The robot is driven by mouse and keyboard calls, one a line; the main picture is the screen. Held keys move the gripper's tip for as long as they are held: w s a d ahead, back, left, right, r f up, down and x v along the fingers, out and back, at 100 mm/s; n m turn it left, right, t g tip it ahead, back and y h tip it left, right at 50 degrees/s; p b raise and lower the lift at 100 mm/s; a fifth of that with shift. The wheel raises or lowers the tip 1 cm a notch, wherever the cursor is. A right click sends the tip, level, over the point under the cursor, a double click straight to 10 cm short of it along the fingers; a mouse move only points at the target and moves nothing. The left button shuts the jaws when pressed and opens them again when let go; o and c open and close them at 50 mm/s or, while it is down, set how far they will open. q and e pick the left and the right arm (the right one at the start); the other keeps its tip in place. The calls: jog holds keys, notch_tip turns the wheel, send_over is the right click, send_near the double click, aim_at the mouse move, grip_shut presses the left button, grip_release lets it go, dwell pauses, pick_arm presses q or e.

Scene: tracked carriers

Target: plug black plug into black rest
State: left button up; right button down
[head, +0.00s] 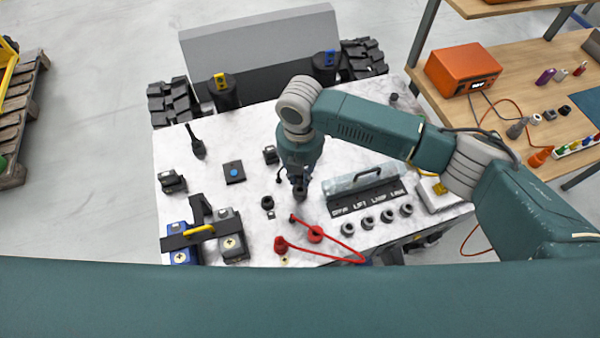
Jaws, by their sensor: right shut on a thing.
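My right gripper (299,180) reaches down over the middle of the white worktop. It is shut on a dark, stubby piece (300,193) that looks like the black plug; the fingers hide its top. I cannot tell whether its lower end touches the worktop. A small black round piece (267,202) stands to its left and may be the black rest, but it is too small to be sure. My left gripper is not in view.
A red plug (281,245) with a red cable and a red ring (315,234) lie in front. Grey sockets (368,223) line a labelled strip at right. An upright black connector (197,148) is farther back.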

aim_at(300, 183)
jog(key=shift+f+b, duration=1.2)
jog(key=shift+f, duration=1.1)
jog(key=c, duration=1.5)
grip_release()
notch_tip(300, 183, up, 12)
jog(key=shift+r, duration=0.1)
